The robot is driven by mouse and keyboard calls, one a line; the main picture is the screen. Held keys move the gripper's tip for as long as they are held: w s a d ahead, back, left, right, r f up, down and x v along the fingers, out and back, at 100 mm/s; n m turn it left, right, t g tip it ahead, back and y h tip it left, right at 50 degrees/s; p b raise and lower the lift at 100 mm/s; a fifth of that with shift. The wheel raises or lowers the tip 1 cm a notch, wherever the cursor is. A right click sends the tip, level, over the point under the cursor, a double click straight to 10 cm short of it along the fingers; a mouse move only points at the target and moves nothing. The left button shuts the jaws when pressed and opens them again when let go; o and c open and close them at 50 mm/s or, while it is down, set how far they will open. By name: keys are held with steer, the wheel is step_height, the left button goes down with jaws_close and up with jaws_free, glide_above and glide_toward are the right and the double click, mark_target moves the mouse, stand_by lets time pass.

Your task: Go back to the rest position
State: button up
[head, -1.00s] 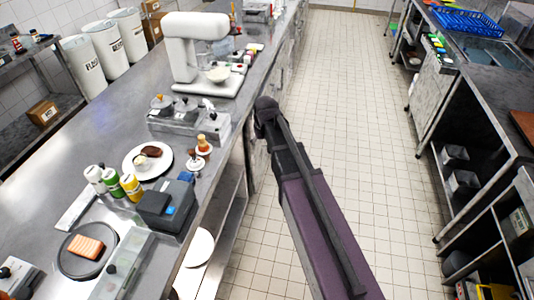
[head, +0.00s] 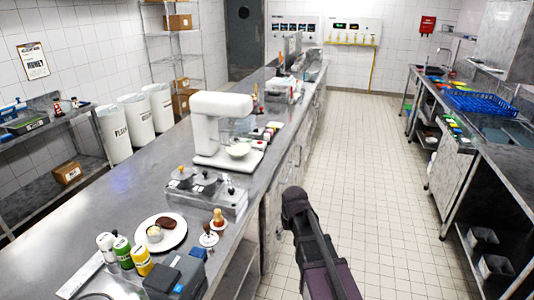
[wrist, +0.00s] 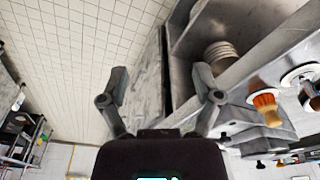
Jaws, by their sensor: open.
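My gripper (wrist: 161,85) shows in the wrist view with its two fingers spread wide apart. Nothing is between the fingertips; behind them are the floor and the side of the steel counter. In the head view my arm reaches up from the bottom edge over the aisle floor, to the right of the counter (head: 100,215). The gripper itself cannot be made out there.
The tiled aisle (head: 375,180) is clear. Steel shelving and a blue rack (head: 480,102) line the right.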

steer(key=s+d+m+g, duration=0.1)
steer(key=s+d, duration=0.5)
steer(key=s, duration=0.7)
steer(key=shift+m+g, duration=0.3)
steer(key=shift+m, duration=0.1)
steer(key=shift+s+f, duration=0.1)
steer(key=c, duration=0.3)
steer(key=shift+c, duration=0.2)
